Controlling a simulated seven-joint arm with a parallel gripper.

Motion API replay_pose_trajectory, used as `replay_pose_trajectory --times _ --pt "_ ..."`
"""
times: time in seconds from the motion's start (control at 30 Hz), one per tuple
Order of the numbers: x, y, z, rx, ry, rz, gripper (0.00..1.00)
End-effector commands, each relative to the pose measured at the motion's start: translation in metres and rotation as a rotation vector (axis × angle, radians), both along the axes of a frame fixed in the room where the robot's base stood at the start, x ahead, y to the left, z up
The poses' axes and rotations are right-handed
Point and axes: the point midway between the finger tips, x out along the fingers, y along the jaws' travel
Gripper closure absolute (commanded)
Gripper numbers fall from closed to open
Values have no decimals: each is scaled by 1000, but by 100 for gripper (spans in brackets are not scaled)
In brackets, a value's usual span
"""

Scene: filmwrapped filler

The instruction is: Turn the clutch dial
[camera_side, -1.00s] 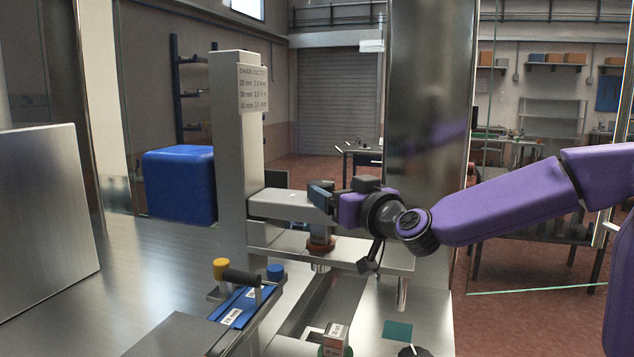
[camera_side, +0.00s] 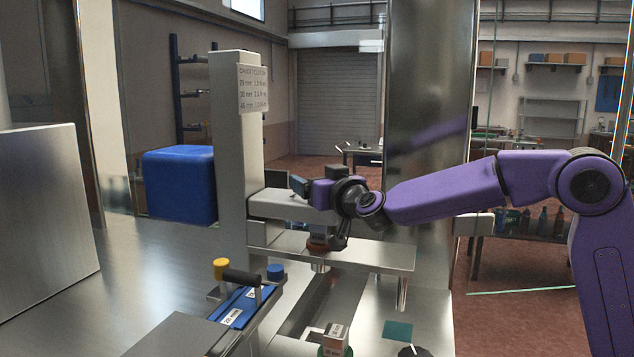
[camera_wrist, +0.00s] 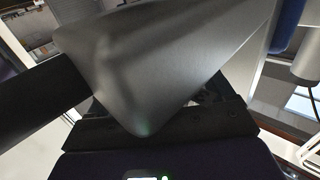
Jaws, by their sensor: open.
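My gripper (camera_side: 300,187) is open at the head of the capping stand, beside the grey horizontal arm (camera_side: 285,205) that juts from the upright post. Under my wrist, the lower part of the spindle body with a reddish-brown ring (camera_side: 318,244) shows above the metal shelf. The rest of that body is hidden behind my wrist, and I cannot tell which part is the clutch dial. In the wrist view, a large smooth grey metal surface (camera_wrist: 160,60) fills the middle, close in front of my dark gripper (camera_wrist: 165,108). No grasp or contact can be made out.
The post (camera_side: 232,150) carries a printed chuck and clutch chart (camera_side: 253,88). A metal shelf (camera_side: 370,254) lies below my wrist. A blue fixture with a black handle (camera_side: 241,277), a small labelled box (camera_side: 335,335) and a black knob (camera_side: 414,351) are in front.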

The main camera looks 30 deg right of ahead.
Motion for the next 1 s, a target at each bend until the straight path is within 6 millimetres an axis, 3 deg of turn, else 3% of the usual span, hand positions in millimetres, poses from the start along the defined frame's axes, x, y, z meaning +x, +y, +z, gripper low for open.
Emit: replay_pose_trajectory --times 0.03,0.17,0.2,0.57,1.0 --pt "0 0 0 0 0 0 25" --pt "0 0 0 0 0 0 67" --pt "0 0 0 0 0 0 70" --pt "-1 1 0 0 0 -49 70" --pt "-2 -5 -1 0 1 -385 70"
